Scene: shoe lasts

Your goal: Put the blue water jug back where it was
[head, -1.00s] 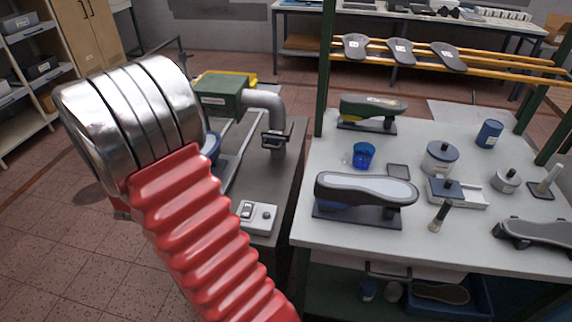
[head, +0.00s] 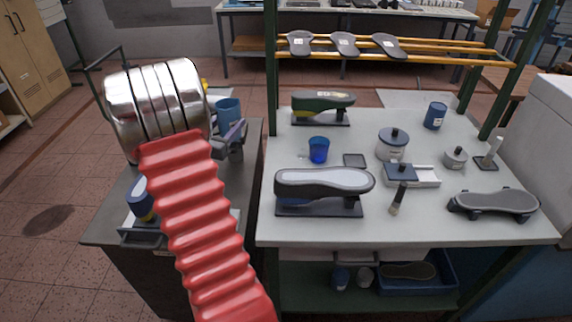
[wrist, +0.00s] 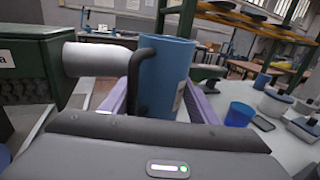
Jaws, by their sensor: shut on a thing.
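The blue water jug (head: 228,112) shows just right of my arm's silver wrist in the head view, upright. In the wrist view the jug (wrist: 168,76) fills the middle, with a dark handle on its left side. My gripper (head: 232,138) has purple fingers, one on each side of the jug, and is shut on it. The jug's lower part is hidden behind the dark gripper body in the wrist view. In the head view it appears near the table's back left corner, beyond the edge.
The light table (head: 400,225) holds a blue cup (head: 318,149), a blue can (head: 434,116), a lidded pot (head: 392,144) and shoe lasts on stands. A dark bench (head: 105,225) stands left of it. A green machine (wrist: 35,70) with a grey pipe is close left of the jug.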

